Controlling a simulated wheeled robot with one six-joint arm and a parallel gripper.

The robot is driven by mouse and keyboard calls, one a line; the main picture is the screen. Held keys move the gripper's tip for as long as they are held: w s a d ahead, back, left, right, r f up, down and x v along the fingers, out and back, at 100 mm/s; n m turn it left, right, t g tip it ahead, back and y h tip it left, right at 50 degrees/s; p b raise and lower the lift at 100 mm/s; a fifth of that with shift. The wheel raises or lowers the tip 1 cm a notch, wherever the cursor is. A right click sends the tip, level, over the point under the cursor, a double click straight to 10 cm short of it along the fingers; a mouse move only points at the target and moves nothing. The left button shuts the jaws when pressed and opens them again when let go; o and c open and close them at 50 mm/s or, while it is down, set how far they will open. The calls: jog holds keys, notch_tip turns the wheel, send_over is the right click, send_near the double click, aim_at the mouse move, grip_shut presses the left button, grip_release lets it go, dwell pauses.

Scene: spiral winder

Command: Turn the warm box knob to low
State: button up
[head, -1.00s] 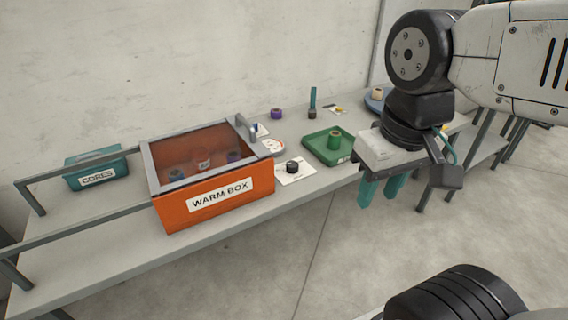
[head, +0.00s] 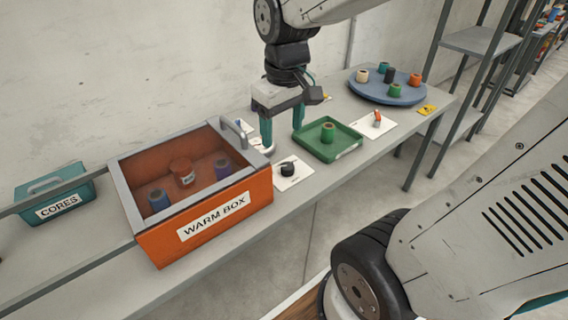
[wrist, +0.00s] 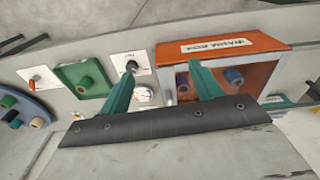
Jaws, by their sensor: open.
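The warm box (head: 205,216) is an orange box with a grey-framed clear lid, at the left of the table. A black round knob (head: 288,169) sits on a white plate (head: 305,174) just right of the box; its setting is too small to read. The knob also shows in the wrist view (wrist: 131,66), close to the tip of the left finger. My gripper (head: 281,138) is open with its teal fingers pointing down, behind the knob in the head view. Nothing is between the fingers. A round gauge (wrist: 143,95) shows between the fingers in the wrist view.
A green tray (head: 343,153) with a green spool stands right of the knob. Further right are a white card with a small orange-topped piece (head: 377,118) and a blue round tray (head: 368,97) with several spools. A teal cores bin (head: 72,189) is at the far left.

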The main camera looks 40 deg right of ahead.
jog(key=w+d+f, duration=0.6)
jog(key=w+f, duration=0.2)
jog(key=w, duration=0.1)
jog(key=n, duration=0.2)
send_over(287, 165)
jog(key=shift+g, duration=0.4)
notch_tip(287, 165, down, 13)
jog(key=shift+a, duration=0.1)
notch_tip(287, 165, down, 8)
jog(key=c, duration=1)
